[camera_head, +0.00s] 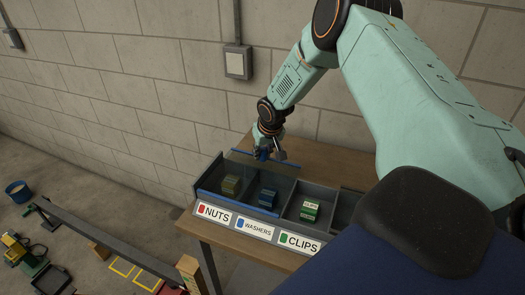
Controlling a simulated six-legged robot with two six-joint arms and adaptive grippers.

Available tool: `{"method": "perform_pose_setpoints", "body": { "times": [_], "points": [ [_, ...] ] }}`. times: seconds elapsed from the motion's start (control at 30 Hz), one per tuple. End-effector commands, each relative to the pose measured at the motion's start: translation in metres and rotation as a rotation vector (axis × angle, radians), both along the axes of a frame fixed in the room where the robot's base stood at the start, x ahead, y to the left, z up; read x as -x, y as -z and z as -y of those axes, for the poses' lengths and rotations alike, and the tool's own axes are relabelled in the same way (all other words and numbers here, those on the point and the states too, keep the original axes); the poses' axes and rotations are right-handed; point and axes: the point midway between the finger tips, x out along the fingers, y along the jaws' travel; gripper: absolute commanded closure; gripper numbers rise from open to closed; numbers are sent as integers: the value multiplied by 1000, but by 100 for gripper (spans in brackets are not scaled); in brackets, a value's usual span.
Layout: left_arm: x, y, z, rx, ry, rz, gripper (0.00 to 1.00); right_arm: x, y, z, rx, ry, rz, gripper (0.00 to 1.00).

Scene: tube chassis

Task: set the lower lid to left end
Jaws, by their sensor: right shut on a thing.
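A grey bin (334,203) with several compartments stands on a wooden table, with NUTS, WASHERS and CLIPS labels on its front. A see-through lid with a blue front edge (238,204) lies over the left compartments, covering the nuts and washers boxes. My right gripper (267,155) comes down from above at the bin's back edge and is shut on a small blue part there, seemingly the lid's handle. Whether this is the lower lid, I cannot tell. The clips compartment is uncovered. My left gripper is out of view.
A green and white box (310,211) sits in the clips compartment. The block wall stands close behind the table.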

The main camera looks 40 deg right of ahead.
Motion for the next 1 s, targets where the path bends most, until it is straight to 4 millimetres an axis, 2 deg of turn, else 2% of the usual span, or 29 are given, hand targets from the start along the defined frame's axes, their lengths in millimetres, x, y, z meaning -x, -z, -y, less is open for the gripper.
{"method": "perform_pose_setpoints", "body": {
  "times": [0.2, 0.23, 0.5, 0.83, 1.0],
  "points": [
    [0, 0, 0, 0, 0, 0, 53, -4, -4, 1, 3, -3, 14, 100],
    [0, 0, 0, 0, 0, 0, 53, -4, -4, 1, 3, -3, 14, 75],
    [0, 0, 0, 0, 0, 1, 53, -2, -2, 1, 2, 0, 8, 53],
    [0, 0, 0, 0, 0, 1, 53, -2, -3, 0, 0, 0, 4, 53],
    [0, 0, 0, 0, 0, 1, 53, 3, -15, -1, -1, 0, 4, 53]
  ]
}}
